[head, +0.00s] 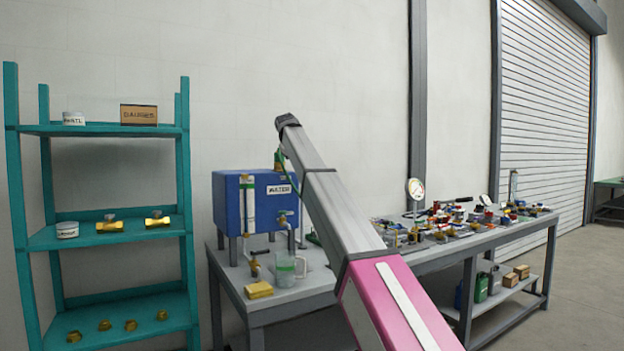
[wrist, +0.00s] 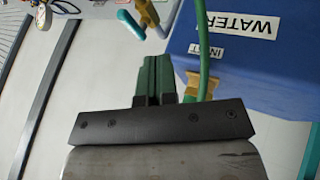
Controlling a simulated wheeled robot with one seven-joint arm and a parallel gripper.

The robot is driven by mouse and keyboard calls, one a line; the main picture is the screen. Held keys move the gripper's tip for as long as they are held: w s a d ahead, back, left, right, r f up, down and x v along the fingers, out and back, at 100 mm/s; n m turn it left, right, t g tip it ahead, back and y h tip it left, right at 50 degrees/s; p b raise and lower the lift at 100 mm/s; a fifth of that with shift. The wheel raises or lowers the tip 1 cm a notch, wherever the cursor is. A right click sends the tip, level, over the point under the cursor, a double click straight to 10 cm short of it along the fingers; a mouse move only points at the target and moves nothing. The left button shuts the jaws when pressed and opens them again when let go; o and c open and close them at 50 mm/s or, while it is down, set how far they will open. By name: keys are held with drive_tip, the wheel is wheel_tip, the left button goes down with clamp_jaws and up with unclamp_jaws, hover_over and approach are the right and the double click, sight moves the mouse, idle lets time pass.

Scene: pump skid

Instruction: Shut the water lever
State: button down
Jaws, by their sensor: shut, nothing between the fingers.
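The blue water tank (head: 233,203) with a WATER label (head: 279,189) stands on the left end of the bench. In the wrist view the tank (wrist: 255,60) fills the upper right, its lettering turned over. A brass fitting (wrist: 205,88) with a green hose (wrist: 203,45) sits by its INLET label. A second brass fitting (wrist: 147,12) with a green part shows at the top. A brass tap (head: 283,216) is on the tank's front in the head view. I cannot tell which part is the water lever. My gripper (wrist: 158,62) is shut and empty, beside the inlet fitting; contact is unclear.
The bench (head: 270,310) holds a clear jug (head: 286,270), a yellow block (head: 259,290) and a brass valve (head: 255,262). Many fittings crowd its right part, with a gauge (head: 416,189) behind. A teal shelf (head: 88,129) stands left. My arm hides the bench's middle.

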drive_tip(key=shift+w+r, duration=0.15)
drive_tip(key=shift+w, duration=0.05)
drive_tip(key=w+d+f, duration=0.5)
drive_tip(key=w+f, duration=0.3)
idle(0.7)
